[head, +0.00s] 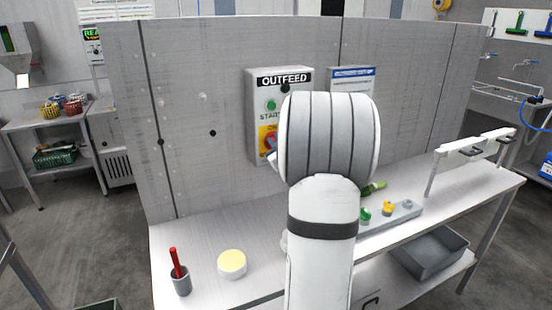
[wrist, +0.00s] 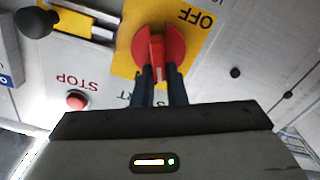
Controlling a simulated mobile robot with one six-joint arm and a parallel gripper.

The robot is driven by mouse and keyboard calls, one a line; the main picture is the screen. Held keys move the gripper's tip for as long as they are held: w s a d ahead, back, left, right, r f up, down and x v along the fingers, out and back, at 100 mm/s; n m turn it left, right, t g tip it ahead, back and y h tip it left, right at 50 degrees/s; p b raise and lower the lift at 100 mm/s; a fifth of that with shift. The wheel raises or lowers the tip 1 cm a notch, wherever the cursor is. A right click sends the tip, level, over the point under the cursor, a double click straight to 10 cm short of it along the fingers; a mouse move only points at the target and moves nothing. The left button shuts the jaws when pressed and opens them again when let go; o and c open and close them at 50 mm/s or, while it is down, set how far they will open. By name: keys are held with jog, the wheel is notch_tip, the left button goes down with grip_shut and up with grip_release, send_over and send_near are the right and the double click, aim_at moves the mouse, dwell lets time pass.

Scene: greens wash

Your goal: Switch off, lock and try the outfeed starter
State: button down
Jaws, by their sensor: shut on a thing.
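The outfeed starter (head: 252,92) is a pale box on the grey upright panel, labelled OUTFEED. A green button (head: 271,104) is on its front, above a yellow plate (head: 264,131) partly hidden by my arm. In the wrist view, turned upside down, my gripper (wrist: 160,75) is shut on the red rotary handle (wrist: 177,45) on the yellow plate (wrist: 125,62). The word OFF shows beside the handle. A red button (wrist: 77,100) marked STOP is to the left. In the head view my gripper is hidden behind my arm.
A grey bin (head: 435,254) is on the lower shelf. A black knob (wrist: 33,22) juts out near the handle.

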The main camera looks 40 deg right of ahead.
jog(key=shift+w+a+f+n+b, duration=0.15)
jog(key=shift+f+n+b, duration=0.15)
jog(key=shift+n+b, duration=2.2)
jog(key=shift+s+a+f+n+b, duration=0.1)
jog(key=shift+a+f+n+b, duration=0.15)
jog(key=shift+n+b, duration=2.15)
jog(key=shift+w+a+f+n+b, duration=0.1)
jog(key=shift+f+n+b, duration=0.2)
jog(key=shift+n+b, duration=2.2)
jog(key=shift+m+b, duration=0.8)
jog(key=shift+b, duration=0.2)
jog(key=c, duration=1.5)
grip_release()
jog(key=v, duration=0.7)
jog(key=shift+s, duration=0.35)
jog(key=shift+a, duration=0.1)
